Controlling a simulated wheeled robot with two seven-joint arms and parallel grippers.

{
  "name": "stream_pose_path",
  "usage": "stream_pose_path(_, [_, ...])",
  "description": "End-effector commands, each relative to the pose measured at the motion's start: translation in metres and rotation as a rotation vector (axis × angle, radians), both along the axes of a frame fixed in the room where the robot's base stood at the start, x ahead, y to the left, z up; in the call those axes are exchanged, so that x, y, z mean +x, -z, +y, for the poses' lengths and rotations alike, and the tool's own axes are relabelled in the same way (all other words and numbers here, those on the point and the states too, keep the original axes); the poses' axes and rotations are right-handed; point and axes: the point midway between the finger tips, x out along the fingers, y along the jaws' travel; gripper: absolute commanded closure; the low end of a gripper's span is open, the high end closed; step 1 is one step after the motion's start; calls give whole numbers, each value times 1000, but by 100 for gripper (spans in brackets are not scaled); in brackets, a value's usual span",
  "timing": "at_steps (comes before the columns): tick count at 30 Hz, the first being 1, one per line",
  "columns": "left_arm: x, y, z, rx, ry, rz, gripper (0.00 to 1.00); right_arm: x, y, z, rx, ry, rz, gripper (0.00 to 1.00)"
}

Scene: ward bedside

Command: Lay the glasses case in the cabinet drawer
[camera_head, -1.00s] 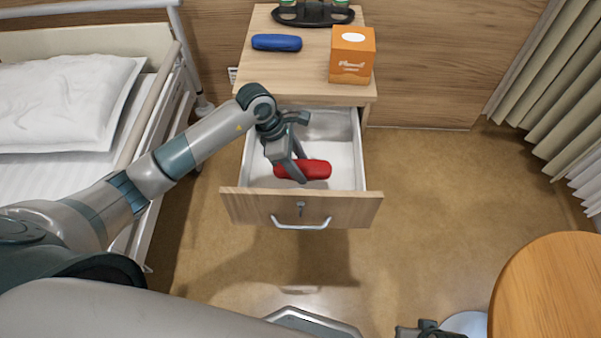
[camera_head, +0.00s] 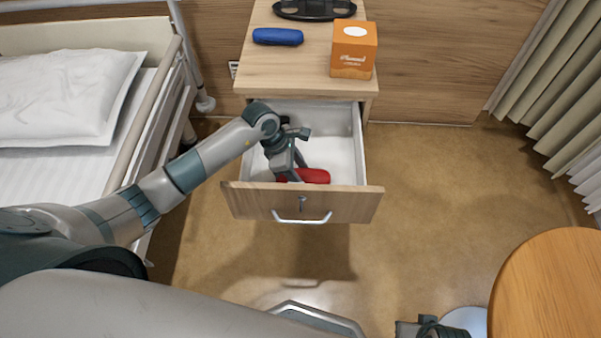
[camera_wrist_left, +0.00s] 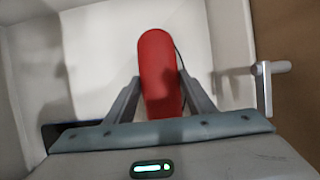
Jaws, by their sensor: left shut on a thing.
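A red glasses case (camera_head: 316,176) is inside the open cabinet drawer (camera_head: 345,150), near its front panel. My left gripper (camera_head: 291,177) reaches down into the drawer and is shut on this case. In the left wrist view the red case (camera_wrist_left: 158,75) lies between the two fingers, over the pale drawer floor (camera_wrist_left: 95,60). The front panel hides the lower part of the case in the head view. I cannot tell whether it touches the drawer floor. My right gripper (camera_head: 432,330) shows only partly at the bottom edge; its fingers are not clear.
A blue case (camera_head: 278,37), an orange box (camera_head: 353,50) and a black stand (camera_head: 313,10) are on the cabinet top (camera_head: 300,75). A bed (camera_head: 120,180) stands left, a round wooden table (camera_head: 555,290) at lower right. The drawer is empty around the red case.

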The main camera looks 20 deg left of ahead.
Motion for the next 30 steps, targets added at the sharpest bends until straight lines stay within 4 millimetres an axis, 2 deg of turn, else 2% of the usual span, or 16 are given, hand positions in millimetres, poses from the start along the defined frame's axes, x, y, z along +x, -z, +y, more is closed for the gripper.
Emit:
stream_pose_path(15, [1, 4, 0, -1, 1, -2, 75, -1, -2, 0, 1, 0, -2, 73])
stream_pose_path(16, [0, 3, 0, 0, 0, -1, 44, 0, -5, 1, 2, 0, -5, 73])
stream_pose_path(18, [0, 3, 0, 0, 0, -1, 32, 1, -8, 1, 3, 0, -12, 73])
stream_pose_path(30, [0, 2, 0, -1, 0, -1, 32, 0, -7, 1, 3, 0, -9, 73])
